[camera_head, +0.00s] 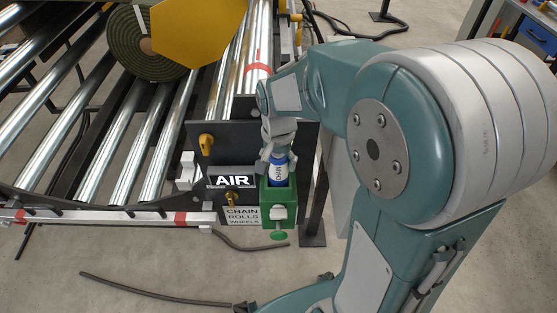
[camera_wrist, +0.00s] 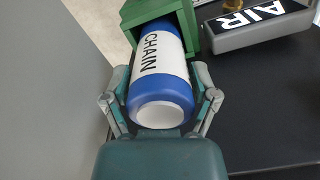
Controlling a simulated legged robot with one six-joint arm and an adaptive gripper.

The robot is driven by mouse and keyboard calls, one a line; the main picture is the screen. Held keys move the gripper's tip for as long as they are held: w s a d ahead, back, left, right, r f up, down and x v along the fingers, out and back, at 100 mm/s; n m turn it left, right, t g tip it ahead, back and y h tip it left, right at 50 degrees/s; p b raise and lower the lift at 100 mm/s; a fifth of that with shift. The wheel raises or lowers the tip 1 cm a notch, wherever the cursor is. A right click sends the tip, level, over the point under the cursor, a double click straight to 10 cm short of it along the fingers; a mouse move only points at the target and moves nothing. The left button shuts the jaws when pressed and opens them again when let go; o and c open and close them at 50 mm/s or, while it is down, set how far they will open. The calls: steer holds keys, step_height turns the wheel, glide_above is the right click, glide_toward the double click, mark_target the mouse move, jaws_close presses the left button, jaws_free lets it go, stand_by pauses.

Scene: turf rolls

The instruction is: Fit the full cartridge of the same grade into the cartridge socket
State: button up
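A blue cartridge (camera_head: 279,169) with a white label reading CHAIN stands partly inside the green cartridge socket (camera_head: 279,212) on the front of the conveyor. In the wrist view the cartridge (camera_wrist: 160,70) runs with its far end into the green socket (camera_wrist: 136,12), and its pale round near end faces me. My gripper (camera_head: 277,150) is over the cartridge's upper end. In the wrist view its two fingers (camera_wrist: 161,85) lie on either side of the cartridge and appear closed against it. The inserted end is hidden, so its depth cannot be told.
A turf roll (camera_head: 137,48) lies on the rollers. Hoses (camera_head: 150,291) lie on the floor.

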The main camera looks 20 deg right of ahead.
steer(key=shift+a, duration=0.15)
step_height(320, 180, up, 12)
steer(key=shift+f, duration=0.15)
steer(key=shift+r, duration=0.25)
steer(key=shift+s+r, duration=0.2)
steer(key=shift+s, duration=0.2)
steer(key=s+n+t, duration=0.5)
steer(key=s+n, duration=0.2)
steer(key=s, duration=0.6)
steer(key=shift+s+t, duration=0.2)
steer(key=shift+t, duration=0.1)
stand_by(0.4)
